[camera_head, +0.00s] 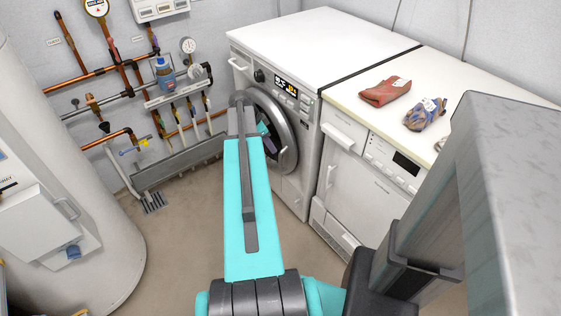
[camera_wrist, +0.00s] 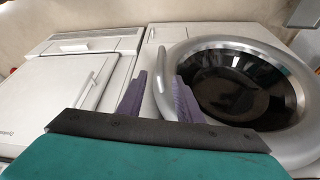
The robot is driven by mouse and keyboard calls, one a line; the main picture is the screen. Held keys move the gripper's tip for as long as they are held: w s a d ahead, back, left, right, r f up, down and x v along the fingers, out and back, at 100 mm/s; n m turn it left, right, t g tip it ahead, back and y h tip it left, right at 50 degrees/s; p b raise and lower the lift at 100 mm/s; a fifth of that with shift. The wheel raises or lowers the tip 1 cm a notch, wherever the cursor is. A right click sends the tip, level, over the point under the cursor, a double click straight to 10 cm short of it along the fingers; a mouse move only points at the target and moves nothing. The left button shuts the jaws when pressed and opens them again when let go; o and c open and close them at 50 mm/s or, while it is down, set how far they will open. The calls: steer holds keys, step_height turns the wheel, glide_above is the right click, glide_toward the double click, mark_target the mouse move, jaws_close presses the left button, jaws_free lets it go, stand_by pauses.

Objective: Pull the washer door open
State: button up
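The washer (camera_head: 295,75) is white and stands against the wall. Its round door (camera_head: 284,135) has a silver rim and dark glass and looks shut; my arm covers part of it in the head view. In the wrist view the door (camera_wrist: 240,85) fills the right side, with a curved silver handle (camera_wrist: 160,92) along its left edge. My gripper (camera_wrist: 160,77) has its two purple fingers apart, one on each side of the handle. I cannot tell whether either finger touches it. In the head view my gripper (camera_head: 268,140) is small and partly hidden in front of the door.
A second white appliance (camera_head: 370,165) stands to the right of the washer, with a red folded cloth (camera_head: 385,91) and a patterned cloth (camera_head: 426,114) on top. A white tank (camera_head: 75,200) stands at left. Pipes line the wall. The floor (camera_head: 180,245) between is clear.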

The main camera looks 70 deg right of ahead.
mark_target(281, 168)
steer(key=x, duration=1.3)
steer(key=shift+d+f, duration=0.1)
steer(key=shift+f, duration=0.2)
